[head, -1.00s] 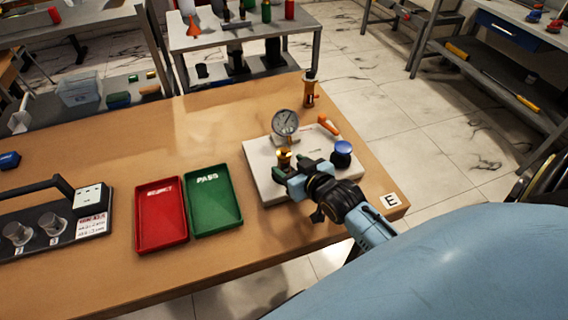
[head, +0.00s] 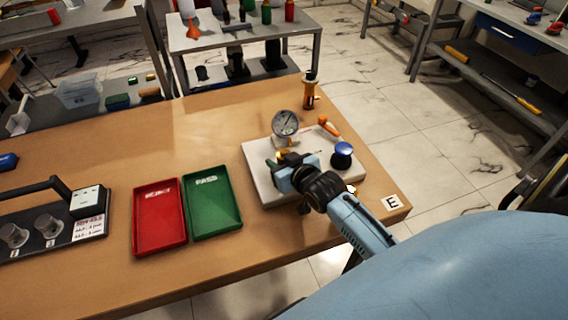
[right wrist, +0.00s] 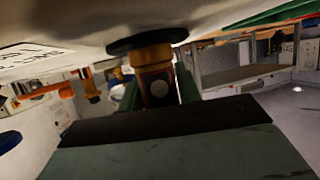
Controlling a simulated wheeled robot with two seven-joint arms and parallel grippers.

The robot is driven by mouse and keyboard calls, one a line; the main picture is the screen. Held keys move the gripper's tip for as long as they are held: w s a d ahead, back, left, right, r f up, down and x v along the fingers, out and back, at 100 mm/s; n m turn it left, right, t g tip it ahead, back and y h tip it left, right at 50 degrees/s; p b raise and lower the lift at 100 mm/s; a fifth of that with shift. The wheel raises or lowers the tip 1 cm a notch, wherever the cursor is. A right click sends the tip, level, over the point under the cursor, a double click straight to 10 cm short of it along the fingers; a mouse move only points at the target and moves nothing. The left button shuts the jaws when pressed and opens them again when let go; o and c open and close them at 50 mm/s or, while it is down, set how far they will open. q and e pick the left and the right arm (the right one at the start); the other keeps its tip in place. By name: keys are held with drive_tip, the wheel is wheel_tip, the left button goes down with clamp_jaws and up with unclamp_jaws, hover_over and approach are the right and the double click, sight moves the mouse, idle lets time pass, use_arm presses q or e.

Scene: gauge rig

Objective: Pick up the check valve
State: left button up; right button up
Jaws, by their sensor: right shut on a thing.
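The check valve is a small brass piece; only a bit of it (head: 283,155) shows in the head view, at the left part of the white gauge rig (head: 262,192). My right gripper (head: 277,167) comes over the rig from the lower right and is shut on it. In the right wrist view the brass body (right wrist: 157,85) sits between the green fingers, with a black disc at its end close to the pale rig surface. I cannot tell whether the disc touches the rig. The left gripper is not in view.
The rig carries a dial gauge (head: 286,123), an orange-handled lever (head: 328,125) and a blue knob (head: 342,153). Another brass piece (head: 309,94) stands behind the rig. A red tray (head: 160,218) and a green tray (head: 212,203) lie left. The table (head: 160,140) behind the trays is clear.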

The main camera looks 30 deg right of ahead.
drive_tip(key=shift+c, duration=1.1)
drive_tip(key=shift+r, duration=0.25)
wheel_tip(320, 180, up, 9)
drive_tip(key=p, duration=0.2)
drive_tip(key=shift+f+p, duration=0.15)
drive_tip(key=shift+p, duration=0.2)
drive_tip(key=shift+r, duration=0.45)
drive_tip(key=s+a+r, duration=0.6)
drive_tip(key=a+r, duration=0.2)
drive_tip(key=a, duration=0.1)
drive_tip(key=w+d+f, duration=0.2)
drive_tip(key=d, duration=0.1)
drive_tip(key=w+d+f, duration=0.2)
drive_tip(key=d+f, duration=0.1)
drive_tip(key=w+d+f, duration=0.2)
drive_tip(key=d+f, duration=0.1)
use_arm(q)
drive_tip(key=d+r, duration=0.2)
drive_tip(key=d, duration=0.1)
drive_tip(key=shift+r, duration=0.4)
